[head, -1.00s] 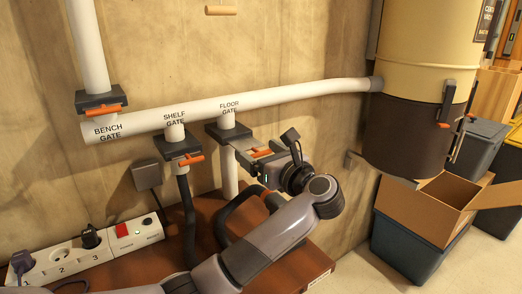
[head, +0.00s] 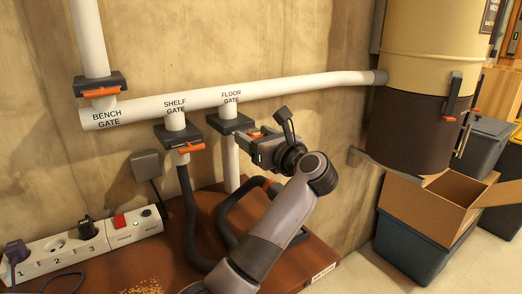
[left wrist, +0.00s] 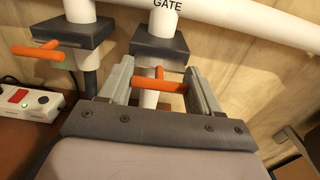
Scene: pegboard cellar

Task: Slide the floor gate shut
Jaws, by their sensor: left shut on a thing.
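The floor gate (head: 236,123) is a dark block on a white branch pipe below the label FLOOR GATE. It also shows in the left wrist view (left wrist: 160,46). Its orange handle (left wrist: 160,86) sits close to the block's front, on a short orange stem. My left gripper (head: 255,134) is shut on this handle, with one finger at each end of it in the wrist view. In the head view the gripper hides most of the handle. I cannot tell whether the slide is fully in. My right gripper is not in view.
The shelf gate (head: 178,134) stands just left, with an orange handle. The bench gate (head: 100,85) is farther left. A dark hose (head: 187,205) and a power strip (head: 85,245) lie on the brown bench. The collector drum (head: 415,125) and an open carton (head: 440,205) are at right.

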